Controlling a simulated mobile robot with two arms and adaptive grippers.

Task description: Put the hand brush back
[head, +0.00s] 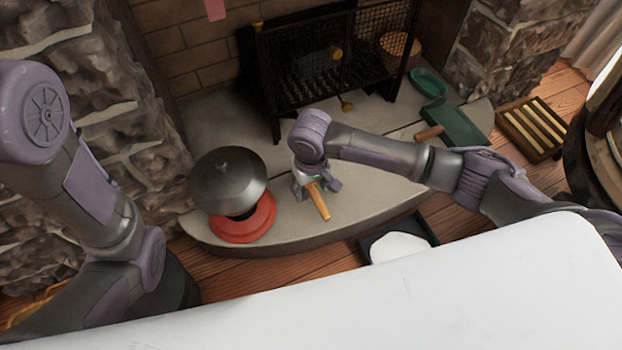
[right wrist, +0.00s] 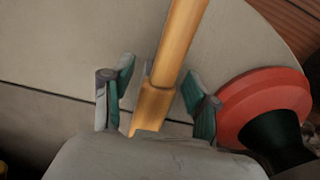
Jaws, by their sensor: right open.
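The hand brush shows as a light wooden handle (head: 318,203) on the front part of the stone hearth. Its other end is hidden under my right arm and gripper. My right gripper (head: 316,184) is over the handle. In the right wrist view the handle (right wrist: 181,45) runs between the two open fingers (right wrist: 160,88), with a gap on each side. The brush's bristles are not visible. My left arm is at the left of the head view, but its gripper is out of sight.
A black fire grate (head: 320,75) stands behind. A green dustpan (head: 462,128) and a green dish (head: 428,83) lie to the right. A white surface (head: 400,300) fills the foreground.

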